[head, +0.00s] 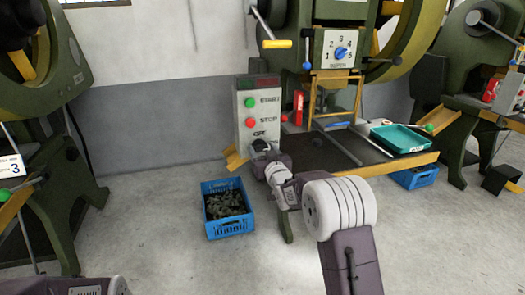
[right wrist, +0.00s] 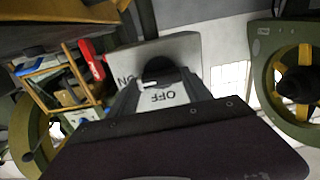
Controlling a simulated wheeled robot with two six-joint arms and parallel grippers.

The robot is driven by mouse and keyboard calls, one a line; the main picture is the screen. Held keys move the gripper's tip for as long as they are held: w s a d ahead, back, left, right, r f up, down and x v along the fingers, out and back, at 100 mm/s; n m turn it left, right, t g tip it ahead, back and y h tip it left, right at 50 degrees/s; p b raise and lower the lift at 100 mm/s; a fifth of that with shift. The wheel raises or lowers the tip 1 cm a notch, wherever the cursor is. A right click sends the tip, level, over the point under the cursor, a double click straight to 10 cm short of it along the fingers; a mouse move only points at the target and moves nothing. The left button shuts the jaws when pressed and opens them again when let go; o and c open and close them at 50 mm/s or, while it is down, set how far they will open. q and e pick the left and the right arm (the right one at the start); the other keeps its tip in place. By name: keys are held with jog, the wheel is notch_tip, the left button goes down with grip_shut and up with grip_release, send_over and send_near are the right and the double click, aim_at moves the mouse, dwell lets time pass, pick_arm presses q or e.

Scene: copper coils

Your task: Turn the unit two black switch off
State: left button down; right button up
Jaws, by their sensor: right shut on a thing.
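The grey control box (head: 258,117) stands at the middle in the head view, with a green START button (head: 250,102) and a red STOP button (head: 250,122). The black switch (right wrist: 158,76) is at the lower part of the box, between the ON and OFF labels, and shows best in the right wrist view. My right gripper (right wrist: 160,84) is shut on the switch, with a finger on each side of it. In the head view the right gripper (head: 262,150) covers most of the switch. My left gripper is out of view; only a bit of my left arm shows at the bottom left.
A blue crate (head: 230,229) of dark parts sits on the floor below the box. A press table (head: 420,158) with a teal tray (head: 400,138) is at the right. Green presses stand at both sides.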

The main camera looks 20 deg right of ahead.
jog(key=n+b, duration=0.2)
jog(key=n, duration=0.2)
jog(key=shift+a+f+n, duration=0.1)
jog(key=shift+n, duration=0.3)
jog(key=n+b, duration=0.2)
jog(key=n, duration=0.2)
jog(key=shift+a+f+n, duration=0.1)
jog(key=shift+n, duration=0.2)
jog(key=n+b, duration=0.2)
jog(key=n, duration=0.2)
jog(key=shift+a+n+b, duration=0.1)
jog(key=shift+n+b, duration=1.05)
jog(key=shift+n, duration=0.95)
jog(key=o, duration=1.4)
jog(key=shift+c, duration=0.2)
